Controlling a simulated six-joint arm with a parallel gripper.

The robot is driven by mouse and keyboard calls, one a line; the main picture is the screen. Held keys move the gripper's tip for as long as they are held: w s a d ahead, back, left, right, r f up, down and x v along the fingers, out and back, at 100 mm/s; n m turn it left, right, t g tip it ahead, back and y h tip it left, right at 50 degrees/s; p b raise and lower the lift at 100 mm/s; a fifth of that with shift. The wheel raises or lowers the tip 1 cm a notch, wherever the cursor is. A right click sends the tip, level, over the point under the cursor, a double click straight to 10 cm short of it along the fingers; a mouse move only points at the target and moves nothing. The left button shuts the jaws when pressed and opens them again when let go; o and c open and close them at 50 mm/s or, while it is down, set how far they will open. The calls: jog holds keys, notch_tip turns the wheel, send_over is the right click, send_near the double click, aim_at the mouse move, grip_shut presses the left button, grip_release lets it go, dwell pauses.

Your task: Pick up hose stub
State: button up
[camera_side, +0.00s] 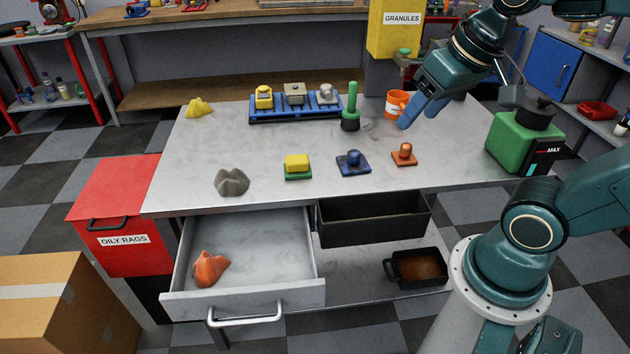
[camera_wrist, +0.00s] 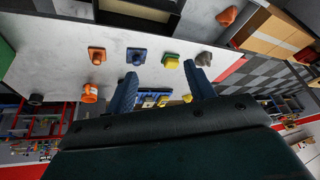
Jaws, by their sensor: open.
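My gripper (camera_side: 420,114) is open and empty above the far right part of the grey worktop, just right of the orange mug (camera_side: 397,103) in the side view. In the wrist view the two blue fingers of my gripper (camera_wrist: 164,80) stand wide apart. A short dark cylinder (camera_wrist: 36,100), which may be the hose stub, stands near the worktop's edge at the left of the wrist view, beyond the mug (camera_wrist: 90,93) and apart from my fingers. In the side view that spot is largely hidden by my arm.
A blue tray (camera_side: 253,118) holds three pieces, with a green-handled tool (camera_side: 350,108) beside it. Green (camera_side: 298,176), blue (camera_side: 352,168) and orange (camera_side: 404,158) bases stand nearer the front. A green canister (camera_side: 508,142) stands at right. The drawer (camera_side: 260,294) is open with an orange rag (camera_side: 210,268).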

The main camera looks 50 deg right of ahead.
jog(key=w+d+m+g, duration=0.2)
jog(key=w+d+m, duration=0.3)
jog(key=m, duration=0.1)
jog(key=m+g, duration=0.3)
jog(key=m, duration=1.3)
send_over(407, 145)
notch_tip(407, 145, down, 12)
jog(key=shift+d+f, duration=0.1)
jog(key=shift+f, duration=4.1)
jog(key=shift+f, duration=0.1)
jog(key=shift+n, duration=0.3)
jog(key=shift+f, duration=2.5)
